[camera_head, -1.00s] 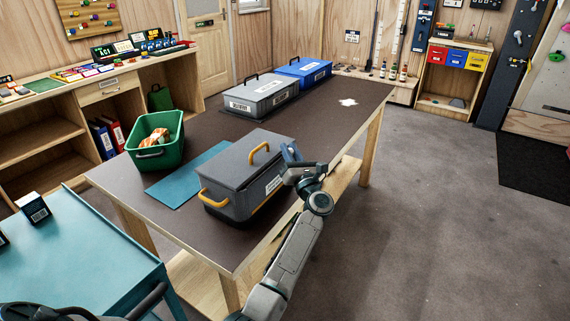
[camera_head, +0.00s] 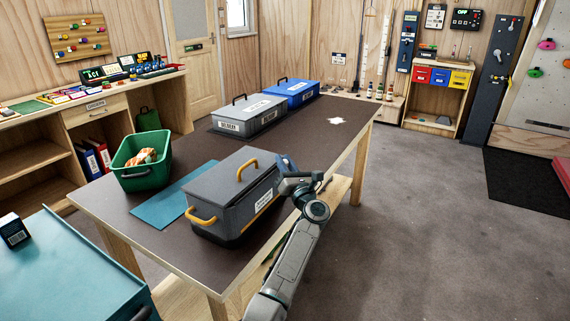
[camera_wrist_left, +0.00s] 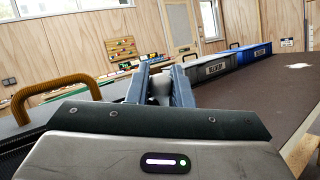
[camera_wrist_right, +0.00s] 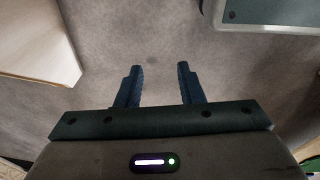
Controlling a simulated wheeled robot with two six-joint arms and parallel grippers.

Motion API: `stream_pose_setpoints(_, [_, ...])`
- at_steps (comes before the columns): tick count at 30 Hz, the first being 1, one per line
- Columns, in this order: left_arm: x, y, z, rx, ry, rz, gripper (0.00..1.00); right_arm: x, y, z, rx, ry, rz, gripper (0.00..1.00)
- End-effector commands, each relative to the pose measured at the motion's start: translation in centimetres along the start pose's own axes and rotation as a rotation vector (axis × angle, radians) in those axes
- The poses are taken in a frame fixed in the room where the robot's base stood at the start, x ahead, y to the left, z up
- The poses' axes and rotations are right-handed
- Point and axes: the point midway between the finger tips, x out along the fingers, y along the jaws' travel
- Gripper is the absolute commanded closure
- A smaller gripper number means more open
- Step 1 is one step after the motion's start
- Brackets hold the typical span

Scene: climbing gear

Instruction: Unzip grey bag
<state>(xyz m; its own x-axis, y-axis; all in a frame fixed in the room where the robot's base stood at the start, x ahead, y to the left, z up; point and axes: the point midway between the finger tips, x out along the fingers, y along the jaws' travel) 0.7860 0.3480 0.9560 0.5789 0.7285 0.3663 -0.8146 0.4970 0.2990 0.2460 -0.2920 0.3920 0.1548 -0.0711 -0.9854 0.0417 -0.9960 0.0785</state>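The grey bag (camera_head: 225,207) is boxy, with yellow-orange handles on its top and near end and a white label on its side. It sits on the dark tabletop. My left gripper (camera_head: 287,178) is beside the bag's right side in the head view, near its far end. A yellow-orange handle of the bag (camera_wrist_left: 55,92) shows at left there. The zip cannot be made out. My right gripper (camera_wrist_right: 160,88) is open and empty above the floor.
A green bin (camera_head: 140,176) and teal mat (camera_head: 165,209) lie left of the bag. A grey box (camera_head: 248,120) and blue box (camera_head: 290,93) stand farther back. A teal cart (camera_head: 70,275) is at lower left.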

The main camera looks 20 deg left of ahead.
Motion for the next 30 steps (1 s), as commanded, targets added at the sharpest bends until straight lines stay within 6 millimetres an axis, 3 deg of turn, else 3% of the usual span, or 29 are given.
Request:
stream_pose_setpoints(1, [0.0, 0.0, -0.1, 0.001, 0.001, 0.0, 0.71, 0.0, 0.0, 0.0, 0.0, 0.0, 0.0, 0.66])
stream_pose_setpoints(3, [0.0, 0.0, -0.1, 0.001, 0.001, 0.0, 0.59, 0.0, 0.0, 0.0, 0.0, 0.0, 0.0, 0.66])
stream_pose_setpoints(14, [-0.6, -0.1, -0.1, -0.001, 0.001, -0.001, 0.59, 0.2, 0.0, 0.0, 0.0, -0.002, 0.0, 0.66])
stream_pose_setpoints(30, [-9.9, -0.1, -0.3, 0.0, 0.002, -0.001, 0.59, -5.9, 0.1, -3.9, -0.007, 0.049, 0.005, 0.66])
